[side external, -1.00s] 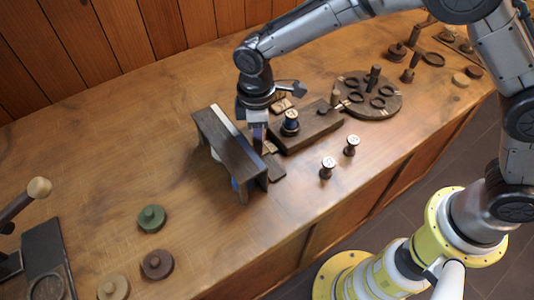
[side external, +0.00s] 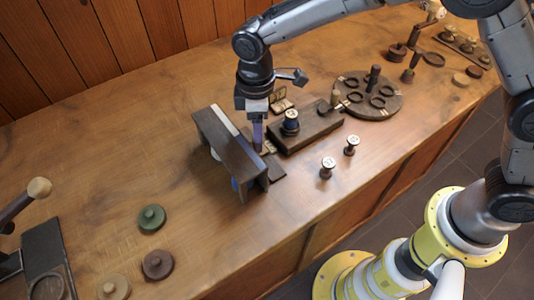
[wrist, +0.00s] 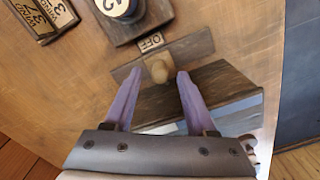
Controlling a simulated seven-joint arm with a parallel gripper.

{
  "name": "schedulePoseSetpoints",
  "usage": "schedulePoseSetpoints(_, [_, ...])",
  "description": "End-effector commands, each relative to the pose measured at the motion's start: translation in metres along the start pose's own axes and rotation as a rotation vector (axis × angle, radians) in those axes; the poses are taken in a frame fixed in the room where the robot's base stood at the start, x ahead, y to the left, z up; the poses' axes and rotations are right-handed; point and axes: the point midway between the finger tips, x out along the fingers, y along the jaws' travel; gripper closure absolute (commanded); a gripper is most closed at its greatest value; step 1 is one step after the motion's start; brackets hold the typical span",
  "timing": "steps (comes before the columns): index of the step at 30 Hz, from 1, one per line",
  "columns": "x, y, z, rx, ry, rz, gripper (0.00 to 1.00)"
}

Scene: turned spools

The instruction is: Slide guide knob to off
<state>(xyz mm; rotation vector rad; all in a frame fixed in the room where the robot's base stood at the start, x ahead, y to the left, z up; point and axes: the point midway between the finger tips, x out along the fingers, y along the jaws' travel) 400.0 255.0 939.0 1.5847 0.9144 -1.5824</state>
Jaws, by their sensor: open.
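In the side view my gripper (side external: 258,148) points down beside a dark bench-like stand (side external: 228,150), and the knob is hidden there.
The stand is close beside my fingers. A dark block (side external: 320,128) carries a blue-wound spool (side external: 290,124). WIND tiles (wrist: 42,14) lie near it. Two small spools (side external: 327,168) (side external: 351,145) stand to the right. A round tray (side external: 388,105) is further back. The table's front middle is clear.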

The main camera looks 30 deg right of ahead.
Motion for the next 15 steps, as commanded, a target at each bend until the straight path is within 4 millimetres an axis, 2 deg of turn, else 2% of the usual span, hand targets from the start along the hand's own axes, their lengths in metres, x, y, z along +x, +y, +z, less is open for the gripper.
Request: schedulePoseSetpoints(15, [-0.038,0.000,-0.001,0.000,0.001,0.001,0.43])
